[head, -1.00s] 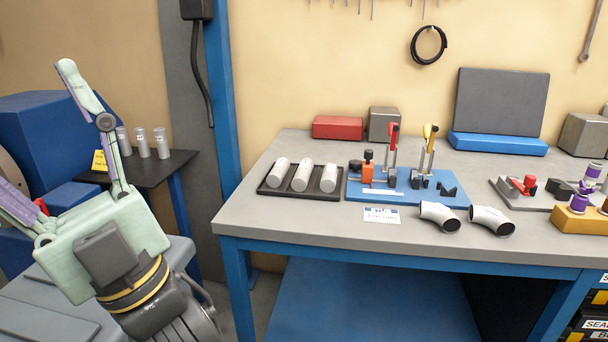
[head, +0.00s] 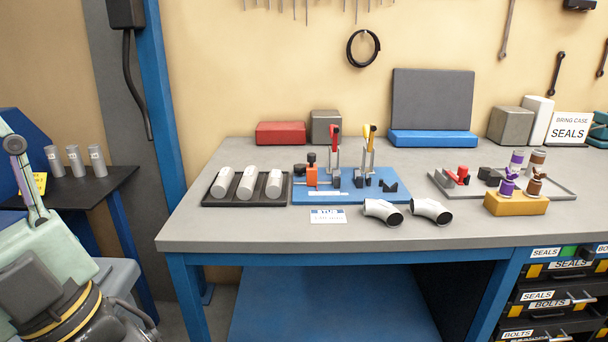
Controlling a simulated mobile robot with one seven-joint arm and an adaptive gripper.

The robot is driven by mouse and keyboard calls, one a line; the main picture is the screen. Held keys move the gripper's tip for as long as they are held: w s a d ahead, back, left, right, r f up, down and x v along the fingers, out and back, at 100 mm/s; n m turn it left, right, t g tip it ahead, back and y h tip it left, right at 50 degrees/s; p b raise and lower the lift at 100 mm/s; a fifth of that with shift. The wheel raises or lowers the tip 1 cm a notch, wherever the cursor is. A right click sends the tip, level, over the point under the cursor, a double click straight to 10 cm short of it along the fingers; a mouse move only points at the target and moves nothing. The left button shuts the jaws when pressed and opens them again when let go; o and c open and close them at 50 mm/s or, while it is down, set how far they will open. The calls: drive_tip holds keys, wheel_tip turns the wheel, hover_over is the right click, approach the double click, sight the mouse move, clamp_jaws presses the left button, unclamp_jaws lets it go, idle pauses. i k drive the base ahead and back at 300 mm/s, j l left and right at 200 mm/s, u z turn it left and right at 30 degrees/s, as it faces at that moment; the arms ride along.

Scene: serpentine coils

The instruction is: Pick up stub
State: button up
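Several pale grey cylinders (head: 246,183) lie side by side in a dark tray (head: 240,203) on the bench's left part. A small white card (head: 328,215) at the bench's front seems to read "STUB"; its smaller text is unclear. Several upright grey cylinders with labels (head: 75,161) stand on a dark side table at the far left. I cannot tell which of these cylinders is the stub meant.
A blue fixture plate (head: 350,198) with clamps stands right of the tray. Two bent pipe elbows (head: 383,212) lie near the front. A grey tray (head: 555,188) and a yellow block (head: 516,204) are at the right. The bench's front strip is mostly clear.

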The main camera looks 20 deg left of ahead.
sight(245, 189)
drive_tip(key=i+l+u, duration=0.15)
drive_tip(key=u, duration=0.55)
drive_tip(key=i+l+u, duration=0.15)
drive_tip(key=l, duration=0.2)
drive_tip(key=i+l+u, duration=0.15)
drive_tip(key=l, duration=0.2)
drive_tip(key=i+l+u, duration=0.2)
drive_tip(key=l, duration=0.2)
drive_tip(key=i+l, duration=0.65)
